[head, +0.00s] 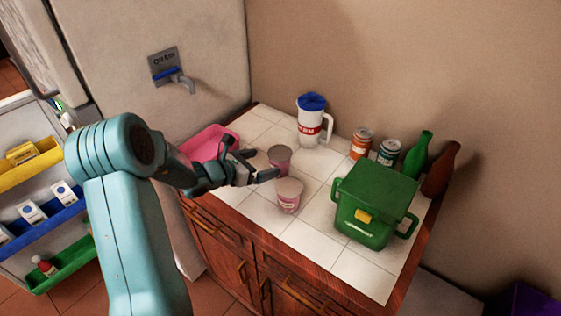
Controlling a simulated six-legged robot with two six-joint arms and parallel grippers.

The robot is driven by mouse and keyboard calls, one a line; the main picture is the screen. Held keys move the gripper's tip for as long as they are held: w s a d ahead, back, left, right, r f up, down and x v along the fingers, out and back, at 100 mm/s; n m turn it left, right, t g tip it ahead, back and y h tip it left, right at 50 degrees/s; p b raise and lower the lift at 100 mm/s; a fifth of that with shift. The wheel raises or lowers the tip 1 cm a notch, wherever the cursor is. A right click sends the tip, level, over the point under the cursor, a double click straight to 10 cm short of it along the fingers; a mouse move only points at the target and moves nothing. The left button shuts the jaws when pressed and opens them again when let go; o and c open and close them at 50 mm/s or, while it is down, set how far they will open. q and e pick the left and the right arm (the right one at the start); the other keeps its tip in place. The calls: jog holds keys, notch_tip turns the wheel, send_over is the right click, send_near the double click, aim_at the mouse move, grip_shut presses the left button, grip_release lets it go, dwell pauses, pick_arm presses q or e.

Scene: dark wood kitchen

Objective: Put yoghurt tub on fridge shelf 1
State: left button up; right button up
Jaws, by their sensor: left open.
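Two pink tubs stand upright on the white-tiled counter (332,257). The rear tub (279,157) has a dark pink lid and is partly hidden by my gripper. The nearer tub (289,195) is paler with a pinkish lid; I cannot tell which one is the yoghurt. My left gripper (264,165) is open, just left of the rear tub and above and behind the nearer one, and holds nothing. The fridge (205,45) stands at the left. Coloured bins sit on its open door; its inner shelves do not show. My right gripper is not in view.
A green lidded container (366,222) fills the right of the counter. Behind are a white jug (312,128), two cans (361,143), a green bottle (417,158) and a brown bottle (440,170). A pink tray (203,143) lies beside the fridge. The front tiles are clear.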

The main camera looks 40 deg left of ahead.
aim_at(279, 158)
pick_arm(q)
jog(key=shift+x, duration=1.05)
jog(key=p+x, duration=0.2)
jog(key=x, duration=0.3)
jog(key=shift+w+d+r, duration=0.15)
jog(key=shift+d, duration=0.05)
jog(key=shift+w, duration=0.15)
